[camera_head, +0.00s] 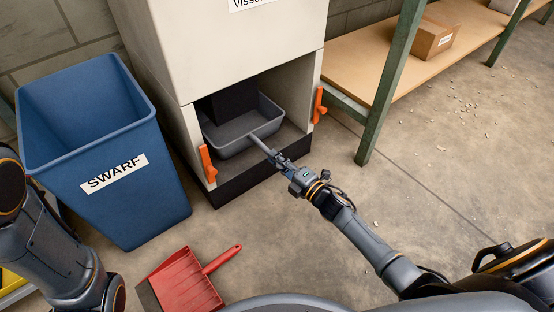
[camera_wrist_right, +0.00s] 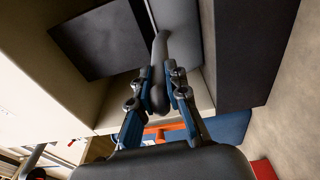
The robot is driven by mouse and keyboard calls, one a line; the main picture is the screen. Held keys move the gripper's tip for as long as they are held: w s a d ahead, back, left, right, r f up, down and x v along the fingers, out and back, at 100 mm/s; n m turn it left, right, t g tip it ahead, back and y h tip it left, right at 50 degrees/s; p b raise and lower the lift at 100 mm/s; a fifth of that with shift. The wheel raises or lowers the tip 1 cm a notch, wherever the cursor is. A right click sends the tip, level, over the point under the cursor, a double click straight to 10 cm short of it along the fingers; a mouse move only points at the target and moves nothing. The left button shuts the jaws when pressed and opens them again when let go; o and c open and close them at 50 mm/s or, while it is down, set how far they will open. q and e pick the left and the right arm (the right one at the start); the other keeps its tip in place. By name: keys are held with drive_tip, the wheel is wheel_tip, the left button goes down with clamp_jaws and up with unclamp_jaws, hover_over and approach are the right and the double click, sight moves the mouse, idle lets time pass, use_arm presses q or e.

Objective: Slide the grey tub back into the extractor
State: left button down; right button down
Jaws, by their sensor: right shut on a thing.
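The grey tub (camera_head: 228,147) sits in the low opening of the pale extractor (camera_head: 238,52), on its floor behind a dark front sill. A dark block hangs above its back part and hides some of it. A bar-like grey handle (camera_wrist_right: 160,52) sticks out from its front. My right gripper (camera_head: 274,156) is shut on this handle just outside the opening; in the right wrist view its fingers (camera_wrist_right: 161,80) lie on both sides of the handle. My left arm shows at the left edge, but its gripper is out of view.
Orange latches (camera_head: 207,163) and (camera_head: 319,104) stand at both sides of the opening. A blue SWARF bin (camera_head: 95,130) is close on the left. A red dustpan (camera_head: 186,282) lies on the floor. A green-legged bench (camera_head: 378,105) with a cardboard box (camera_head: 432,37) is at right.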

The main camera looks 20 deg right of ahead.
drive_tip(key=shift+r, duration=0.25)
